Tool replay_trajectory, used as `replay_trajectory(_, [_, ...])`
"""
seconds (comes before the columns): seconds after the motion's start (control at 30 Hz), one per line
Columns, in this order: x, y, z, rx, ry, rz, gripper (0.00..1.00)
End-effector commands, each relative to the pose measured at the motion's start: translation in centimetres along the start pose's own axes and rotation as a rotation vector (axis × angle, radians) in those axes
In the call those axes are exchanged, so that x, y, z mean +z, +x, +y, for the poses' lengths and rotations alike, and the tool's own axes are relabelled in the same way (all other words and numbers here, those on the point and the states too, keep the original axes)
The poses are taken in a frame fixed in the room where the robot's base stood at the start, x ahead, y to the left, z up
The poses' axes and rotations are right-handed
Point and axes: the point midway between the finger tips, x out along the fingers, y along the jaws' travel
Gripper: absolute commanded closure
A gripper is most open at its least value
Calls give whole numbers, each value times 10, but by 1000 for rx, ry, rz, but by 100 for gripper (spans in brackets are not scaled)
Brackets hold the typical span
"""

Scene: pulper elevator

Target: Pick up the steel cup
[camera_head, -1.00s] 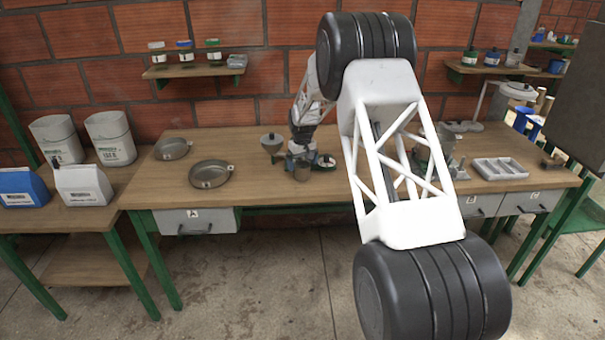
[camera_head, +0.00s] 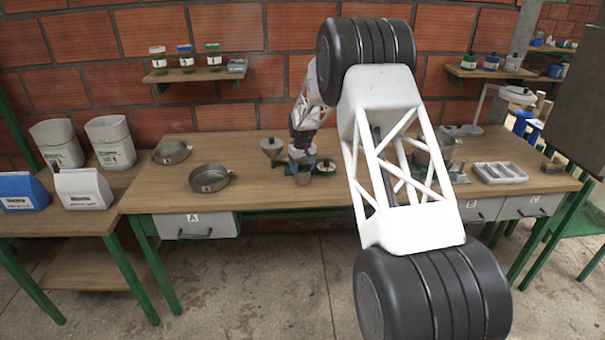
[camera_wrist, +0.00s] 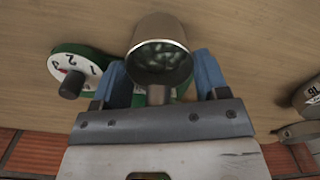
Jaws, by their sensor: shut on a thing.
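The steel cup (camera_wrist: 158,55) is round and open-topped, with greenish-grey pieces visible inside it. In the wrist view it sits between the blue fingers of my gripper (camera_wrist: 164,78), with its short handle (camera_wrist: 158,95) pointing back toward the palm. My gripper is shut on the cup. In the head view my gripper (camera_head: 302,157) is over the middle of the bench, with the cup (camera_head: 302,178) small at its fingers. I cannot tell whether the cup's base touches the bench.
A green-based scale with a white numbered dial (camera_wrist: 75,68) is close beside and behind my gripper. Two round pans (camera_head: 210,178) (camera_head: 172,152) lie to the left on the wooden bench (camera_head: 255,195). A divided tray (camera_head: 499,172) is at right. The front middle of the bench is clear.

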Motion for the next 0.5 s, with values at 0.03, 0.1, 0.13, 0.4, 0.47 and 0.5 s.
replay_trajectory(0.03, [0,0,0,0,0,0,58])
replay_trajectory(0.1, [0,-1,0,0,0,0,58])
replay_trajectory(0.13, [0,-2,0,0,0,0,58])
replay_trajectory(0.4, [8,-7,-3,0,0,0,58])
replay_trajectory(0.47, [12,-7,-5,0,0,1,58])
replay_trajectory(0.5, [16,-7,-6,0,0,0,58])
